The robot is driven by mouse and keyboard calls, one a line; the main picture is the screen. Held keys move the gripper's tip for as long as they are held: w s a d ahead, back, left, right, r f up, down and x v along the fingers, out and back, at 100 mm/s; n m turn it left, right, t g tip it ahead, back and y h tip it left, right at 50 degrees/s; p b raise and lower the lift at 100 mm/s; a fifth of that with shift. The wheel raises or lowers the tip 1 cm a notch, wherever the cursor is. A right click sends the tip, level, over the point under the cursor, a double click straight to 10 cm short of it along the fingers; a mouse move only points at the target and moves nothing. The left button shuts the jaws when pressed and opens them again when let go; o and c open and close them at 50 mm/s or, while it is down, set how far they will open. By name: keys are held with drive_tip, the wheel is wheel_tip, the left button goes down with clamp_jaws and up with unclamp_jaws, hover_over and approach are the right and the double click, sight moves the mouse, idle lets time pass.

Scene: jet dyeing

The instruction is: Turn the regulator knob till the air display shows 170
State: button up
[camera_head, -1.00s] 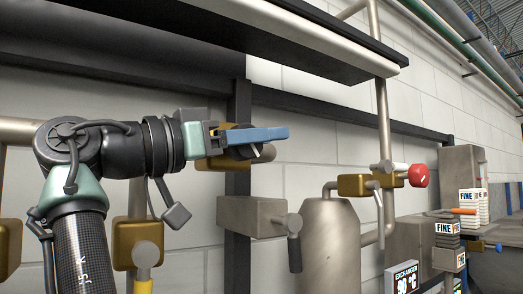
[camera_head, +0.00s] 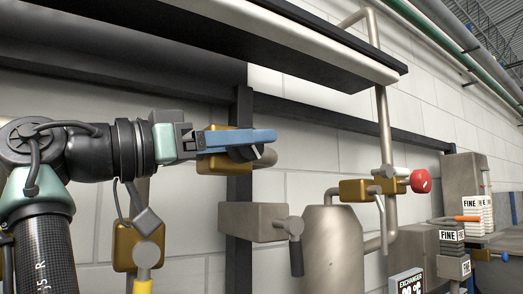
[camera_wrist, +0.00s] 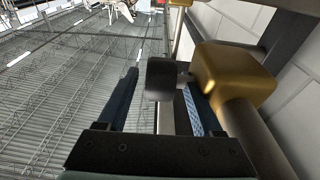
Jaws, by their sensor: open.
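My gripper (camera_head: 262,138) has long blue fingers and is open, pointing right in front of a brass valve body (camera_head: 212,164). In the wrist view the dark knob (camera_wrist: 160,78) stands between the two spread fingers, on a short stem from the brass body (camera_wrist: 235,75). The right finger is close to the stem and brass body; I cannot tell whether either finger touches the knob. No display marked as air is in view, so its reading cannot be seen.
A grey box with a dark-handled lever (camera_head: 295,245) is below right of my gripper. Further right are a steel tank (camera_head: 332,250), a brass valve with a red knob (camera_head: 421,181) and an exchanger display (camera_head: 408,284). A dark shelf (camera_head: 300,45) runs overhead.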

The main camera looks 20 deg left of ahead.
drive_tip(key=b+v, duration=0.1)
drive_tip(key=v, duration=0.3)
idle(0.4)
